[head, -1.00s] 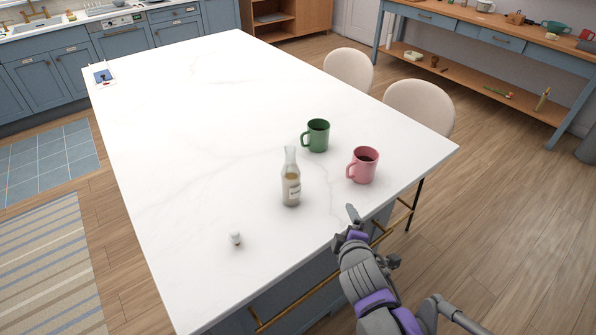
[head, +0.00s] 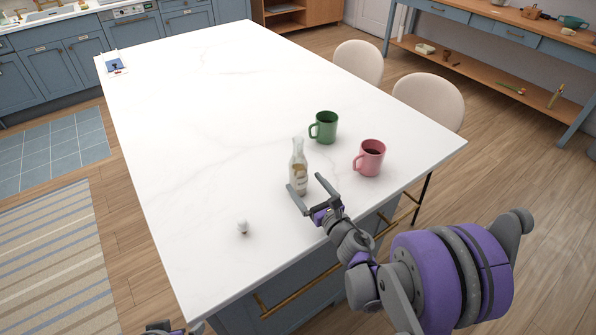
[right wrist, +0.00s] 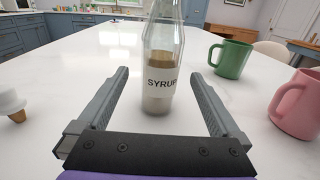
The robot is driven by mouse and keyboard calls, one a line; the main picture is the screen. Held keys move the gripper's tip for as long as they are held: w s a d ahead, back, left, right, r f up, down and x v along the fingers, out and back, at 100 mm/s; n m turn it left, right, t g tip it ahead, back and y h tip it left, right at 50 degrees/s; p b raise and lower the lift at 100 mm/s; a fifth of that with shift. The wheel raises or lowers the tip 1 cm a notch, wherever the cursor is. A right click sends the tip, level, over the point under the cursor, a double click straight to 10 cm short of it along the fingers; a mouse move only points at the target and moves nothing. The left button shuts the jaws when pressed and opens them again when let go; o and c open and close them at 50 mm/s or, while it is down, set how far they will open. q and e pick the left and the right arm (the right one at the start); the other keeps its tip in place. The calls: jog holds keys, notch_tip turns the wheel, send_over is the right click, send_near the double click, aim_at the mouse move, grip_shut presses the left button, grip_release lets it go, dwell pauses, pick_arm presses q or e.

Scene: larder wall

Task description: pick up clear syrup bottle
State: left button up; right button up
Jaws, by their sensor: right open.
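The clear syrup bottle (head: 298,158) stands upright on the white island top, with tan contents and a narrow neck. In the right wrist view the bottle (right wrist: 160,55) shows a white label reading "SYRUP". My right gripper (head: 304,182) is open, its fingers pointing at the bottle's lower part. In the wrist view the bottle appears centred between the spread fingers (right wrist: 158,75), with a gap on each side and no visible contact. A grey and purple part of my left arm shows at the bottom left edge of the head view; its jaws cannot be made out.
A green mug (head: 324,127) stands behind and right of the bottle. A pink mug (head: 369,158) with dark contents stands to its right, near the island edge. A small white-topped item (head: 243,227) lies to the left. The island top (head: 210,120) is otherwise mostly clear.

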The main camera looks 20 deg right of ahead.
aim_at(303, 179)
jog(key=shift+w+a+r, duration=0.15)
jog(key=shift+w+a, duration=0.05)
jog(key=shift+w, duration=0.45)
jog(key=p+x, duration=0.1)
jog(key=x, duration=0.2)
jog(key=shift+w, duration=0.35)
jog(key=shift+w+a, duration=0.1)
jog(key=shift+w, duration=0.3)
jog(key=shift+s, duration=0.1)
jog(key=shift+c, duration=0.3)
grip_shut()
